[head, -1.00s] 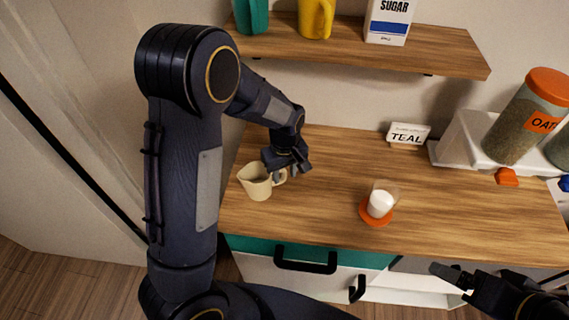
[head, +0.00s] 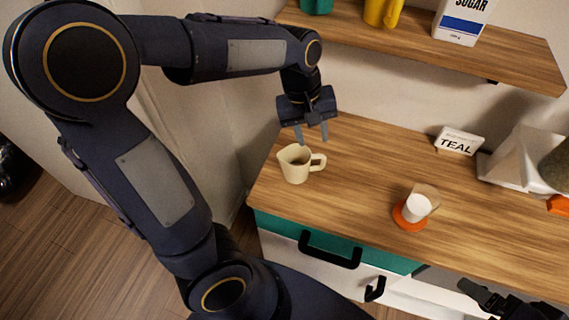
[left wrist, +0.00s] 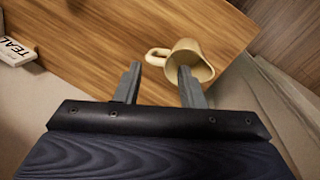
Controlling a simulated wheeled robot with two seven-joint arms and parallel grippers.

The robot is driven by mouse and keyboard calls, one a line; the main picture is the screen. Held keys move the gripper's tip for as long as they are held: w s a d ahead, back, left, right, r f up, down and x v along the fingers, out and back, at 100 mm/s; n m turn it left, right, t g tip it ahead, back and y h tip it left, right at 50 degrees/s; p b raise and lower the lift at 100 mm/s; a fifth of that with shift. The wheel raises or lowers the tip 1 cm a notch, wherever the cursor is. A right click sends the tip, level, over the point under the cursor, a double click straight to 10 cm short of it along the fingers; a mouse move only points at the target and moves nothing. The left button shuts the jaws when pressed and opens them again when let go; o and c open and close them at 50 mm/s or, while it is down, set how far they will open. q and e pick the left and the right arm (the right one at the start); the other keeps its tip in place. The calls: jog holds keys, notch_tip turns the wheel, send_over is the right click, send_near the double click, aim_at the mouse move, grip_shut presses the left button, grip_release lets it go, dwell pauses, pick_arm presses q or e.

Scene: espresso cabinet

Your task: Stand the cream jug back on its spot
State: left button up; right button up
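The cream jug (head: 296,165) stands upright on the wooden counter near its left end, its handle toward the right in the head view. It also shows in the left wrist view (left wrist: 190,62), just beyond the fingertips. My left gripper (head: 313,139) is open and empty, above and behind the jug, apart from it; in the left wrist view its two fingers (left wrist: 160,72) are spread, with the jug's handle between and beyond them. My right gripper (head: 468,287) is at the lower right edge, in front of the counter, mostly cut off.
A glass of white liquid (head: 417,207) stands on an orange coaster (head: 407,221) right of the jug. A wooden shelf (head: 440,50) with cups and a sugar box hangs above.

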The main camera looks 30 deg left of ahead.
pick_arm(q)
jog(key=s+r+m+t+h, duration=0.1)
jog(key=s+m+t, duration=0.3)
jog(key=s, duration=1.2)
jog(key=shift+d+r+m+t+h, duration=0.2)
jog(key=shift+r+m+t+h, duration=0.1)
jog(key=shift+m, duration=0.7)
